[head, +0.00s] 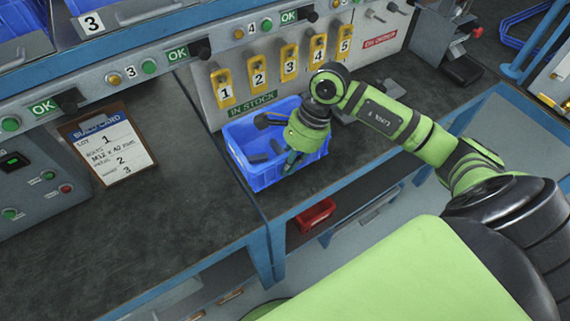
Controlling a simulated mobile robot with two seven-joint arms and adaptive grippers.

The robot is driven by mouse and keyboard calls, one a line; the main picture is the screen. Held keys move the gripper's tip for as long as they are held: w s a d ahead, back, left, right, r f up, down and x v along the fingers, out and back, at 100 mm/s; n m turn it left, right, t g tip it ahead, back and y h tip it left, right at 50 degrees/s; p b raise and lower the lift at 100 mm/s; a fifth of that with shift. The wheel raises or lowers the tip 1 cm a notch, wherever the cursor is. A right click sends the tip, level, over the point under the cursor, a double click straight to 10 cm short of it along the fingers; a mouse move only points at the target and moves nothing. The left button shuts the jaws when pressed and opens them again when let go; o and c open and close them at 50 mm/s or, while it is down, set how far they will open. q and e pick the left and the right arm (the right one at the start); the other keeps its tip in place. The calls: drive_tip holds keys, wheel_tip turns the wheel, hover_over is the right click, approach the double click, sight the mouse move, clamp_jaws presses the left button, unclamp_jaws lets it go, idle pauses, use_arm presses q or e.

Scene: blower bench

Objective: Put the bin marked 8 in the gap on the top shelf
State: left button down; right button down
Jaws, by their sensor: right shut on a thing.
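A blue bin (252,172) is on the dark bench, below the row of yellow numbered tags. Dark items lie inside it. I see no number on the bin from here, so I cannot tell if it is the one marked 8. My right gripper (291,162) points down at the bin's near right side and is shut on it, seemingly at the near wall; the fingertips are partly hidden. I cannot tell whether the bin touches the bench. The gap on the top shelf is not in view. My left gripper is not in view.
A shelf rail (130,72) with OK lights and buttons runs along the back. A blue bin over the label 3 (92,24) is cut off at the top left. A build card (107,148) lies on the left bench. A red bin (312,214) sits below the bench.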

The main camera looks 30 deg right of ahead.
drive_tip(key=shift+w+a+f, duration=0.35)
drive_tip(key=shift+a, duration=0.05)
drive_tip(key=shift+f+p, duration=0.55)
drive_tip(key=shift+f, duration=1.35)
drive_tip(key=shift+d+f, duration=0.1)
drive_tip(key=shift+f, duration=0.1)
drive_tip(key=c, duration=1.4)
unclamp_jaws()
drive_tip(key=shift+s, duration=0.1)
